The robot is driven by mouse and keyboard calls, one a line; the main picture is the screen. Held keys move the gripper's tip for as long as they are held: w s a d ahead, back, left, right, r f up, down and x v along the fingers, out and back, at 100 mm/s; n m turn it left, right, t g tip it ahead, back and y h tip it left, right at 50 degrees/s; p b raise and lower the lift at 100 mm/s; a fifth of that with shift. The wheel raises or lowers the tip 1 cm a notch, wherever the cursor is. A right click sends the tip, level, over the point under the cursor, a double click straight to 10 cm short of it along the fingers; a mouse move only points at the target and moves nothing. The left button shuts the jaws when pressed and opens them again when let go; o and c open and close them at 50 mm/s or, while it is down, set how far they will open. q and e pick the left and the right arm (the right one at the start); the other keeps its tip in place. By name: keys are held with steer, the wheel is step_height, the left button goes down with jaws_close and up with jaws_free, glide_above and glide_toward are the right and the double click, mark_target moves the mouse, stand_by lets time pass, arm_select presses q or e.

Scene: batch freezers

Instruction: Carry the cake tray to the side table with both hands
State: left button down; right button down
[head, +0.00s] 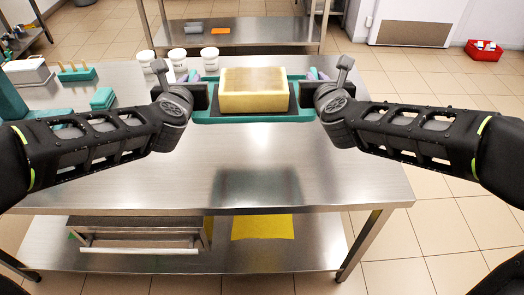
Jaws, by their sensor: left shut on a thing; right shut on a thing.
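A teal cake tray (253,117) carries a pale yellow block-shaped cake (254,95) with a brownish top, sitting on a dark surface inside the tray. The tray is level over the far half of the steel table (262,175); I cannot tell whether it touches the tabletop. My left gripper (207,93) is shut on the tray's left end. My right gripper (304,95) is shut on its right end. The fingertips are mostly hidden behind the gripper bodies.
White tubs (178,58) stand behind the tray on the left. Teal blocks (102,98) and a teal rack (77,73) are on the table's left side. Another low steel table (237,36) stands beyond, mostly bare. The near tabletop is clear, and tiled floor is open at right.

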arm_select(q)
steer(key=shift+r, duration=0.1)
arm_select(e)
steer(key=shift+r, duration=0.1)
